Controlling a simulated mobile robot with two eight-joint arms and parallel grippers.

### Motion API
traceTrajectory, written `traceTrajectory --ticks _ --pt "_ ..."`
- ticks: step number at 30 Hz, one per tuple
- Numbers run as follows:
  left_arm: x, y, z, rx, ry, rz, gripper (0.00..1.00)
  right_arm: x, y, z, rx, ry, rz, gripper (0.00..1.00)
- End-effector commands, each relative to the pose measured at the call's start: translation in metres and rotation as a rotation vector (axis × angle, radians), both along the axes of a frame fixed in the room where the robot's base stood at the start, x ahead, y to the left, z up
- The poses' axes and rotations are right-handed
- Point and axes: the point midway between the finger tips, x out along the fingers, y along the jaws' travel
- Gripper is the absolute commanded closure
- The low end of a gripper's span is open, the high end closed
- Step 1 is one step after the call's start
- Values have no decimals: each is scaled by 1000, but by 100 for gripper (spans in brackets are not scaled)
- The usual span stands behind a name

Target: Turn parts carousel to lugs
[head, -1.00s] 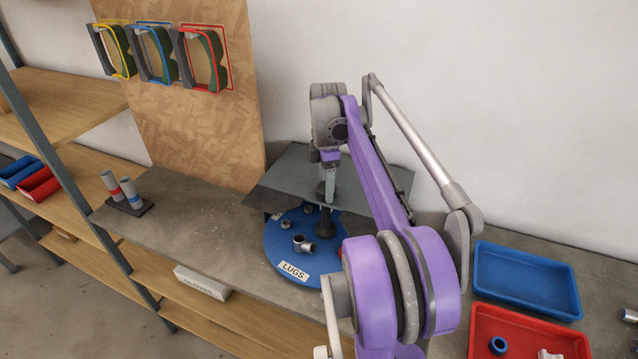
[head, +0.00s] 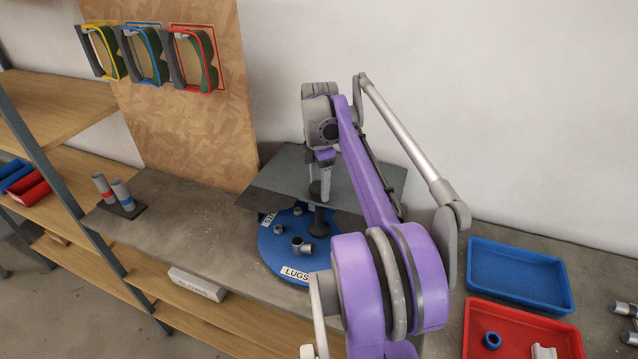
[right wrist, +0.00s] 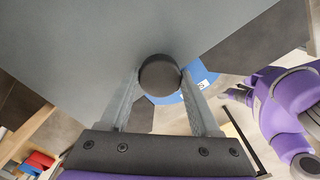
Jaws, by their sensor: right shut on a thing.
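The blue round carousel (head: 274,258) sits on the grey bench, partly under a flat grey plate (head: 270,181). Its LUGS label (head: 296,274) faces the front, slightly right of its middle; a second label (head: 268,219) shows at its left, partly hidden by the plate. A pipe fitting (head: 303,247) and small nuts lie on it. My right gripper (head: 322,186) is shut on a dark round knob (right wrist: 160,76) above the plate, one finger on each side. In the right wrist view a purple arm of mine (right wrist: 290,95) shows at right; its gripper is too small to read.
A blue tray (head: 520,272) and a red tray (head: 475,329) with parts stand on the right. Two grey cylinders on a base (head: 127,208) stand at the left. A board (head: 190,130) with hanging coloured-rim items rises behind. My right arm covers the middle of the bench.

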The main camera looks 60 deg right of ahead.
Motion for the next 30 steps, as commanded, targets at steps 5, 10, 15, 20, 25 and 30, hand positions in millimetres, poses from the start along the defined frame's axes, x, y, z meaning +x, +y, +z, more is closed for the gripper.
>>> traceTrajectory --ticks 5,10,15,20,25,30 --pt "0 0 0 0 0 0 50 0 1 -1 2 1 4 33" --pt "0 0 0 0 0 0 50 0 1 -1 1 0 3 6" --pt "0 0 0 0 0 0 50 0 0 0 1 1 2 6" --pt "0 0 0 0 0 0 50 0 0 3 0 0 1 6" --pt "1 0 3 0 -2 0 50 0 0 26 1 -1 0 6" --pt "3 0 7 0 -6 0 50 0 0 62 0 -1 0 6"
